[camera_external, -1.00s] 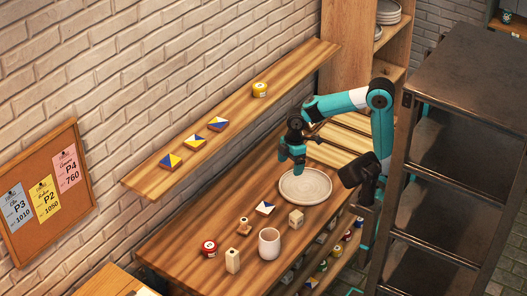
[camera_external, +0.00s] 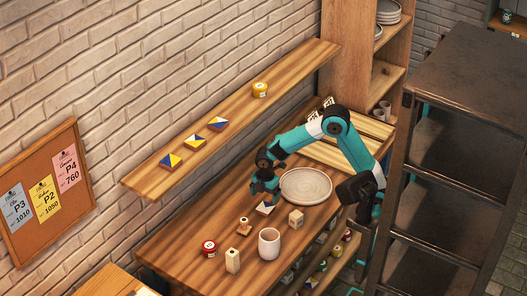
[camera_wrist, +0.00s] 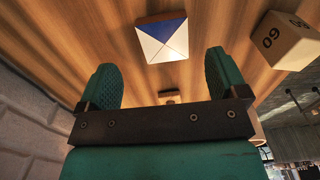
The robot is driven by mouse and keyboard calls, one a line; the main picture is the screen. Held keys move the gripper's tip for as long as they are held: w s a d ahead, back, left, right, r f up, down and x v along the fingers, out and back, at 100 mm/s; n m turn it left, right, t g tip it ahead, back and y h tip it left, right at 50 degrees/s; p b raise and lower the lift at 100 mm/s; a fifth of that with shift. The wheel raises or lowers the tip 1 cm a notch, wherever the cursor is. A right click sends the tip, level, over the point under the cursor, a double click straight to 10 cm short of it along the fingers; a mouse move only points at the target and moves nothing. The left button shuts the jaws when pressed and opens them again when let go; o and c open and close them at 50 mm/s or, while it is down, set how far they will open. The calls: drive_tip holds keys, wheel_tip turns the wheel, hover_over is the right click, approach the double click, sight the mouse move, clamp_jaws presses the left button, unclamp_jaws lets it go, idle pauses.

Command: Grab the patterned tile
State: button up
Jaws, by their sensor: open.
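The patterned tile (camera_external: 265,208) lies flat on the wooden table, left of the plate. In the wrist view the tile (camera_wrist: 163,40) shows a blue triangle and white triangles on a brown edge. My gripper (camera_external: 264,194) is just above and behind the tile in the external view, and partly overlaps it. In the wrist view its two teal fingers (camera_wrist: 163,78) are spread apart with nothing between them, and the tile appears beyond the fingertips, between their lines.
A plate (camera_external: 306,186) lies right of the tile. A wooden block (camera_external: 296,219), a cup (camera_external: 269,244), a stamp-like piece (camera_external: 244,226), a pale block (camera_external: 232,260) and a red jar (camera_external: 209,249) stand nearby. A wall shelf (camera_external: 145,184) with several patterned tiles runs above the table.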

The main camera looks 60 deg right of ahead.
sight(266, 207)
drive_tip(key=f, duration=0.5)
drive_tip(key=shift+s+a+f+b, duration=0.1)
drive_tip(key=shift+s+f+b, duration=0.2)
drive_tip(key=shift+f, duration=0.1)
drive_tip(key=shift+c, duration=0.2)
drive_tip(key=c, duration=1)
